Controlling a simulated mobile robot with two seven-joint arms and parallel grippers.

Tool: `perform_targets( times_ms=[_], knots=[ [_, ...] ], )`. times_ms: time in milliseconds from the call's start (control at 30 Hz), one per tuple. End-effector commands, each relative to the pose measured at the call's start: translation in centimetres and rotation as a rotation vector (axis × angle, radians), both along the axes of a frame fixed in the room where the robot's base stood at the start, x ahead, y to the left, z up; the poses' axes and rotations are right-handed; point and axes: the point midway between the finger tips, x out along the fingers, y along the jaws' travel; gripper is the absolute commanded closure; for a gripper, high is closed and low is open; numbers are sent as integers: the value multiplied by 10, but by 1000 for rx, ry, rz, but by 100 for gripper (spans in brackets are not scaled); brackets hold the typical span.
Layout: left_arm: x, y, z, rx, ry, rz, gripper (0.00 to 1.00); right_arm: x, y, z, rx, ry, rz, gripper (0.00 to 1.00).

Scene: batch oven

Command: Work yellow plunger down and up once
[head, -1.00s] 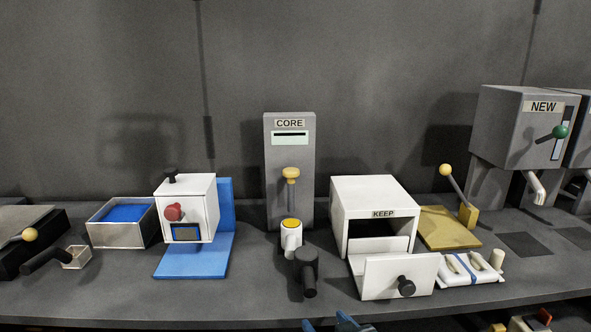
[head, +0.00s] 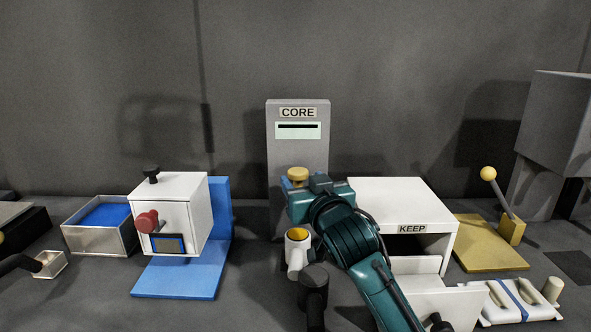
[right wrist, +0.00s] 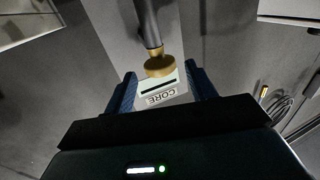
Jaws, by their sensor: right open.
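The yellow plunger knob (head: 298,177) sits at the front of the grey tower labelled CORE (head: 298,110). Below it stands a white cup-like fitting (head: 298,247) with yellow inside. My right gripper (head: 298,194) is at the plunger, just under the knob in the head view, and hides the plunger's shaft there. In the right wrist view, the knob (right wrist: 159,65) and its dark shaft show near the gap between the two open blue fingers (right wrist: 163,90). I cannot tell if the fingers touch it. My left gripper is not in view.
A white box labelled KEEP (head: 390,195) with an open drawer stands to the right, partly behind my right arm. A white box with a red knob (head: 147,221) stands left on a blue base (head: 180,280). A dark-handled part (head: 313,285) stands in front of the cup.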

Motion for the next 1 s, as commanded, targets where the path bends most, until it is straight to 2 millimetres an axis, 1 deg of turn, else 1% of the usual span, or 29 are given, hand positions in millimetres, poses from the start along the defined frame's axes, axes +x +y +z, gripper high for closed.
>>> perform_targets(
  times_ms=[33, 200, 400, 533, 800, 867, 1000],
  knots=[
    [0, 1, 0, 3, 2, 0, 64, 9, 4, 2, -1, 0, 0, 44],
    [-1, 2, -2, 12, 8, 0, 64, 36, 12, 1, -1, 0, 0, 44],
    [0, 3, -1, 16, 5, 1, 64, 54, 18, 0, -1, 0, 0, 44],
    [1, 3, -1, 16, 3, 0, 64, 58, 19, 0, 0, -1, 0, 44],
    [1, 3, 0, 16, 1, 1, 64, 59, 19, 0, 0, -1, 0, 44],
    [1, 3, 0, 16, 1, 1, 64, 59, 19, 0, 0, -1, 0, 48],
    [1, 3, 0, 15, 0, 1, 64, 59, 19, 0, 0, -1, 0, 60]
  ],
)
